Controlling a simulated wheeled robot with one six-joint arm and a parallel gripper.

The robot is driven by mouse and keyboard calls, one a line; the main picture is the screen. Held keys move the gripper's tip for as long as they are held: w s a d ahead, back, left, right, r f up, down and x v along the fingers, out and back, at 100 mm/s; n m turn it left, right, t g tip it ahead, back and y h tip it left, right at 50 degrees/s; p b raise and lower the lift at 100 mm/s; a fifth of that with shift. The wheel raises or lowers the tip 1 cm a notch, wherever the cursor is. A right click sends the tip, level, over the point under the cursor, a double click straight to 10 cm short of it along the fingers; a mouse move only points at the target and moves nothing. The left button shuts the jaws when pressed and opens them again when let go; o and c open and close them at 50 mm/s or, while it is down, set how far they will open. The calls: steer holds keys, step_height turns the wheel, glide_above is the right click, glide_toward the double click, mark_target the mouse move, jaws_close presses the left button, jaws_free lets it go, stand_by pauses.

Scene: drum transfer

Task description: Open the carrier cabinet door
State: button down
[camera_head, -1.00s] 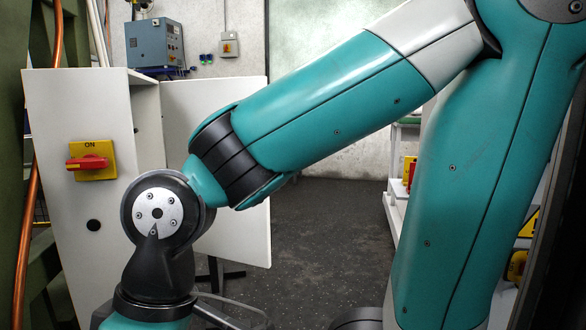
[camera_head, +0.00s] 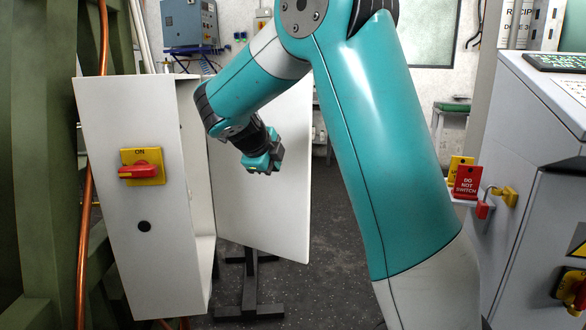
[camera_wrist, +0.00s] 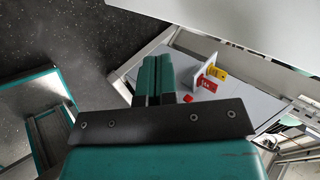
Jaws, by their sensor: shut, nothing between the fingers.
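A white cabinet (camera_head: 140,260) stands at the left in the head view, with a red switch on a yellow plate (camera_head: 142,167) on its side. A white door panel (camera_head: 270,215) stands swung out to the right of it, leaving the cabinet's front open. My gripper (camera_head: 270,162) is in front of the upper part of this panel, and I cannot tell if it touches it. In the wrist view my gripper's fingers (camera_wrist: 154,75) are together, with nothing between them. A pale panel (camera_wrist: 235,20) crosses the top right there.
A grey console cabinet (camera_head: 525,190) with a padlock (camera_head: 483,208) stands at the right. A red tag (camera_head: 467,182) is beside it. Dark floor (camera_head: 330,285) lies open between the cabinets.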

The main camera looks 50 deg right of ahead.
steer(key=m, duration=0.1)
steer(key=b, duration=0.2)
glide_toward(298, 178)
steer(key=x, duration=0.6)
steer(key=shift+a+f, duration=0.3)
steer(key=shift+d, duration=0.45)
steer(key=shift+w, duration=0.1)
